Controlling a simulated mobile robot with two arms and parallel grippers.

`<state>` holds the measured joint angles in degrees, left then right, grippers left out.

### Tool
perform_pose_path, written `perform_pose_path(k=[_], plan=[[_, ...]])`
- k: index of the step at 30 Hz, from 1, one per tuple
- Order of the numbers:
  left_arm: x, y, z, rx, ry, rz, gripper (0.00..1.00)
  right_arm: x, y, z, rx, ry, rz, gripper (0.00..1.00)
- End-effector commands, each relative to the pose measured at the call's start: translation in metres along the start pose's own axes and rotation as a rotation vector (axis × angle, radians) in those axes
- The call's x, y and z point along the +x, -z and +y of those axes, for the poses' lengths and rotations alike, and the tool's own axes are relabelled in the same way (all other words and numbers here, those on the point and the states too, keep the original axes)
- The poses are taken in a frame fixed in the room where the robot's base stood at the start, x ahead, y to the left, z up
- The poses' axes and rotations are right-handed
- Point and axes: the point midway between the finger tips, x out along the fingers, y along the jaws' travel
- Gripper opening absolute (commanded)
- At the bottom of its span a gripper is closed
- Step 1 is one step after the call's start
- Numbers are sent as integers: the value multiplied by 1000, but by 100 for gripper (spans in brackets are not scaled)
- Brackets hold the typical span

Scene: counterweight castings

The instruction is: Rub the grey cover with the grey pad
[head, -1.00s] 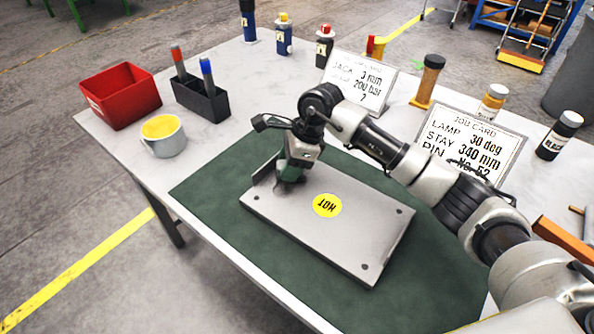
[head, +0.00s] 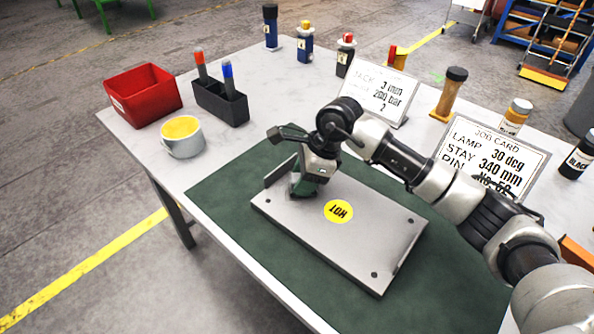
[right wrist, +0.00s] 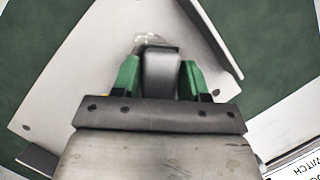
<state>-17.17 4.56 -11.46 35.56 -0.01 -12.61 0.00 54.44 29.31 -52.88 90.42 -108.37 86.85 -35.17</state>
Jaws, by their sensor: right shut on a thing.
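The grey cover (head: 378,232) is a flat plate with a yellow round HOT label (head: 339,211), lying on a green mat. It also fills much of the right wrist view (right wrist: 95,70). My right gripper (head: 304,186) is over the cover's far left part, pointing down. In the right wrist view its green fingers are shut on the grey pad (right wrist: 160,75). The pad is mostly hidden in the head view. It is at or very near the cover's surface; I cannot tell if it touches. A pale patch shows just beyond the pad. My left gripper is not in view.
The green mat (head: 225,200) has bare room around the cover. Job cards (head: 490,160) and several bottles stand along the back and right.

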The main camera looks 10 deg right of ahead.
Motion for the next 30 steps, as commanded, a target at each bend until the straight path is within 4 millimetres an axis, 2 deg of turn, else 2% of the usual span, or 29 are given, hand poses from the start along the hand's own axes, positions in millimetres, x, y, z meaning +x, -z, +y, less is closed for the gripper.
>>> perform_pose_path(k=[1, 10, 19, 25, 30], plan=[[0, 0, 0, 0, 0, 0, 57, 2, 7, 4, 4, -7, 11, 25], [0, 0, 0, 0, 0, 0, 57, -1, 16, 12, 6, -9, 13, 25], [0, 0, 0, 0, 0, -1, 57, -10, 32, 30, 6, -7, 13, 25], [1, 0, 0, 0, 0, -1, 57, -13, 36, 35, 6, -7, 11, 25], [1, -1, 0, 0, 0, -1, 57, -12, 30, 40, 3, -7, 10, 25]])
